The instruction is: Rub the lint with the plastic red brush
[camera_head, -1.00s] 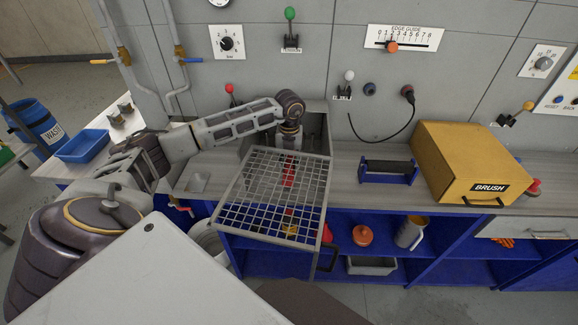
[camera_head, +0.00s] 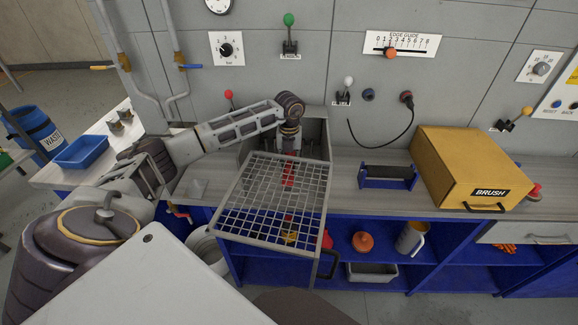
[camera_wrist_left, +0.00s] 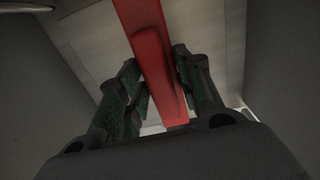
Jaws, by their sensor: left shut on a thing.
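The mesh partly covers the brush in the head view. In the left wrist view the fingers (camera_wrist_left: 160,92) stand on both sides of the red brush handle (camera_wrist_left: 148,40), with pale and grey inner walls around it. The brush's far end is hidden there. I cannot make out any lint. My right gripper is not in view.
A yellow box labelled BRUSH (camera_head: 462,165) and a blue stand with a dark roller (camera_head: 388,176) are on the counter to the right. A red-knobbed lever (camera_head: 229,95) stands left of the recess. Shelves below hold an orange pot (camera_head: 363,242) and a jug (camera_head: 411,237).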

